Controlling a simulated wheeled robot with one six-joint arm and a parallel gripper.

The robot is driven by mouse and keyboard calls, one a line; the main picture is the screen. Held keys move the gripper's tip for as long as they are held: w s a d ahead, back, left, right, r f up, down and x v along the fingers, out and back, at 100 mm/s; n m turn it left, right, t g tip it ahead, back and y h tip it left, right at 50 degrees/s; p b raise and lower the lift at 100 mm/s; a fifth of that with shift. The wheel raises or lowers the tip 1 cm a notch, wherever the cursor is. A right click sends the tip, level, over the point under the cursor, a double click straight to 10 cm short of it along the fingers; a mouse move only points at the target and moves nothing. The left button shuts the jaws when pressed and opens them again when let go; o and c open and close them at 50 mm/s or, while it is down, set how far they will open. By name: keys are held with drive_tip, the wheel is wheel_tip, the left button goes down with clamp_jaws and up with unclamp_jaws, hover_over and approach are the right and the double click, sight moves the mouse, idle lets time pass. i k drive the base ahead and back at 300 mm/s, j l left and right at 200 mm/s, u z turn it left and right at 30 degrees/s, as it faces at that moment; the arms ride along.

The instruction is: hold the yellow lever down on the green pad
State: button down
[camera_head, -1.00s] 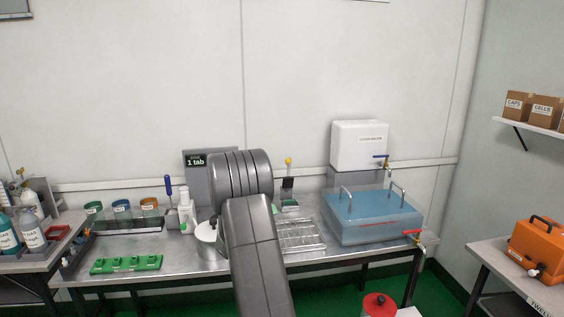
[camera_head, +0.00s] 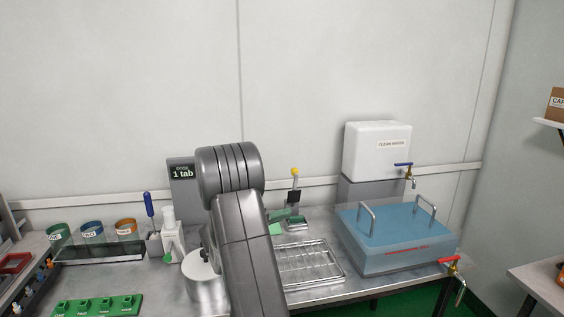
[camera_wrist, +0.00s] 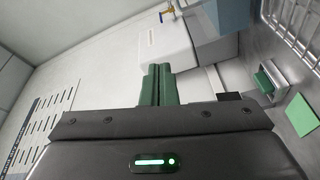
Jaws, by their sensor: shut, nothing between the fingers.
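The yellow lever (camera_head: 295,171) shows as a yellow knob on a thin upright stem behind a dark block, toward the back of the bench. A small green pad in a grey holder (camera_wrist: 268,82) sits by its foot. A flat green square (camera_wrist: 300,115) lies beside that holder, and I cannot tell which of the two is the task's pad. My gripper (camera_wrist: 158,70) has green fingers, shut together and empty. In the head view the fingers (camera_head: 281,215) show just left of the lever's foot, partly behind my arm. No yellow shows in the wrist view.
A wire rack (camera_head: 310,262) lies in front of the lever. A blue lidded water bath (camera_head: 395,235) and a white clean-water tank (camera_head: 376,150) stand to the right. A grey display unit (camera_head: 180,190), a white bottle (camera_head: 171,238) and a green rack (camera_head: 95,306) are left.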

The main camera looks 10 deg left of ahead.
sight(294, 196)
drive_tip(key=i+j, duration=0.2)
drive_tip(key=i, duration=0.25)
drive_tip(key=i+j, duration=0.25)
drive_tip(key=i, duration=0.15)
